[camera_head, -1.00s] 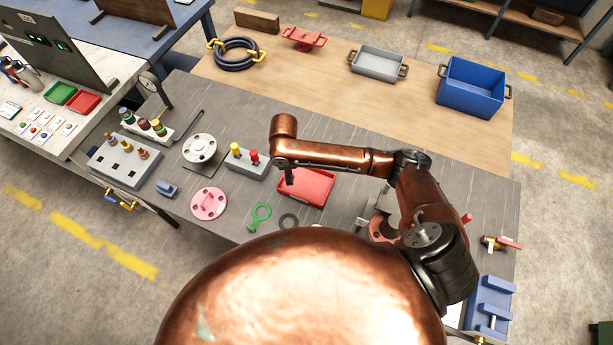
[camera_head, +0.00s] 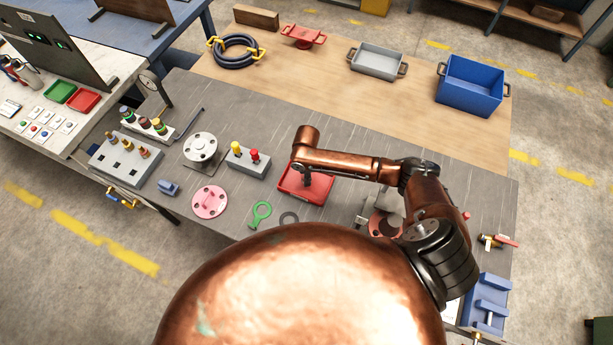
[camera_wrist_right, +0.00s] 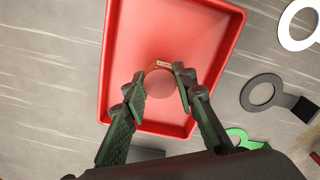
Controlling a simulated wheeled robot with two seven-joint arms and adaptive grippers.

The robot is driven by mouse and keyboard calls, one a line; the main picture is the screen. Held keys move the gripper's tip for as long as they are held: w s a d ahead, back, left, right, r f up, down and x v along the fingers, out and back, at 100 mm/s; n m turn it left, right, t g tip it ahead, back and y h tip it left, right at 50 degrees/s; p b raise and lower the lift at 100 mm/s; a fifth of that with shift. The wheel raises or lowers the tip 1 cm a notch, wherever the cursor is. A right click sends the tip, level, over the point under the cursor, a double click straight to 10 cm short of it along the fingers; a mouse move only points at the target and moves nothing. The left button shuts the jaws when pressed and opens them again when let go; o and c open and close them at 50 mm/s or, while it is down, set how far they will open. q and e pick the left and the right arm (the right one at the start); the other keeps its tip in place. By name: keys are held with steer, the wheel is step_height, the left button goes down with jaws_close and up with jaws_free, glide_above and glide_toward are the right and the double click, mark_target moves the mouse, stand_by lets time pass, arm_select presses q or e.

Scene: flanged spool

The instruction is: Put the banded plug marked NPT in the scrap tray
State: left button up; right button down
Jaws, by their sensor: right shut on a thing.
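My right gripper (camera_wrist_right: 160,82) is shut on a plug (camera_wrist_right: 162,90), which shows a round reddish-tan end and an orange band with a small pale mark. The mark is too small to read. The red tray (camera_wrist_right: 205,30) lies behind the plug in the right wrist view, so the plug is over the tray's floor; its height above the floor is unclear. In the head view my right gripper (camera_head: 307,180) is over the same red tray (camera_head: 297,192), and the plug is hard to make out there. My left gripper is not in view.
A grey block (camera_head: 249,163) with yellow and red plugs stands left of the tray. A green ring tag (camera_head: 261,214) and a dark ring (camera_head: 289,219) lie in front. A pink flange (camera_head: 209,203) and a grey flange (camera_head: 200,148) are further left. The wooden bench top behind has free room.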

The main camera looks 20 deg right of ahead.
steer(key=c, duration=1.6)
jaws_free()
steer(key=shift+f, duration=0.1)
step_height(320, 180, up, 12)
steer(key=shift+r+b, duration=0.15)
steer(key=shift+b, duration=0.25)
